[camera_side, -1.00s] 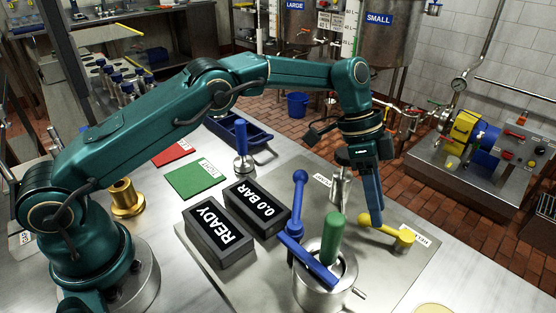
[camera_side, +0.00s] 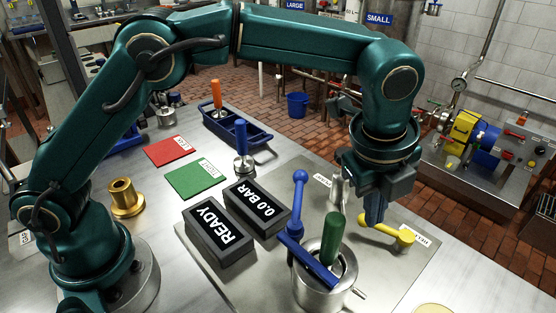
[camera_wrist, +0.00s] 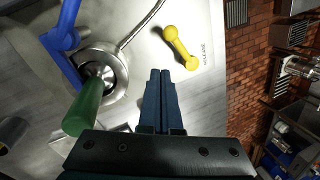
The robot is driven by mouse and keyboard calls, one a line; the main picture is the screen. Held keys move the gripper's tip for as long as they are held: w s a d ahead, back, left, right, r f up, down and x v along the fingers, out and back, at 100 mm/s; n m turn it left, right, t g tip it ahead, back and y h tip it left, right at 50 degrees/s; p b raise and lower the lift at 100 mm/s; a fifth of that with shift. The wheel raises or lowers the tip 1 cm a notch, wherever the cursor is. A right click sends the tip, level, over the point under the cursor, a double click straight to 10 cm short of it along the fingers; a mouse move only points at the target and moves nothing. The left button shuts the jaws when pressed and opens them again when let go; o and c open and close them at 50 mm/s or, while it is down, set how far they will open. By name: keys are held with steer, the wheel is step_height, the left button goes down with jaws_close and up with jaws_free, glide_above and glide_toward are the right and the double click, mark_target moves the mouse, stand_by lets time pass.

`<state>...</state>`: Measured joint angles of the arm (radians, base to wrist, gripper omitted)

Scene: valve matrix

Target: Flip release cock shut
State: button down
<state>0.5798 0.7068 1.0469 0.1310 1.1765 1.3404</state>
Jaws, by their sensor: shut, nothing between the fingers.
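The release cock is a yellow lever (camera_side: 390,231) on the steel plate, next to a white label that reads RELEASE in the wrist view. The lever (camera_wrist: 180,48) also shows in the wrist view, lying flat above and right of my fingertips. My gripper (camera_side: 374,219) is shut and empty, pointing down behind the lever's free end in the side view. In the wrist view my gripper's blue fingers (camera_wrist: 160,73) lie together, with a gap in the picture between them and the lever. I cannot tell whether they touch plate or lever.
A steel pot (camera_side: 322,290) with a green handle (camera_side: 333,238) and blue levers stands left of my gripper. Two black display boxes, READY (camera_side: 219,230) and 0.0 BAR (camera_side: 257,206), are farther left. Bare plate lies in front of the yellow lever.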

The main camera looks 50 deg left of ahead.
step_height(320, 180, up, 4)
steer(key=s+d+m+t, duration=0.2)
steer(key=s+m+t, duration=0.1)
steer(key=m, duration=0.4)
steer(key=m+t+y, duration=0.1)
steer(key=m+y, duration=0.1)
steer(key=y, duration=0.2)
glide_above(370, 253)
steer(key=s+d, duration=0.2)
steer(key=s, duration=0.2)
step_height(370, 253, down, 10)
steer(key=shift+a+r, duration=0.15)
steer(key=shift+w+a+f+h, duration=0.2)
steer(key=shift+w+a, duration=0.1)
steer(key=shift+w, duration=0.3)
steer(key=shift+w+a+f+h, duration=0.15)
steer(key=shift+w+a, duration=0.1)
steer(key=shift+w, duration=0.35)
steer(key=shift+w+a+f, duration=0.15)
steer(key=shift+w+a, duration=0.15)
steer(key=shift+w, duration=0.45)
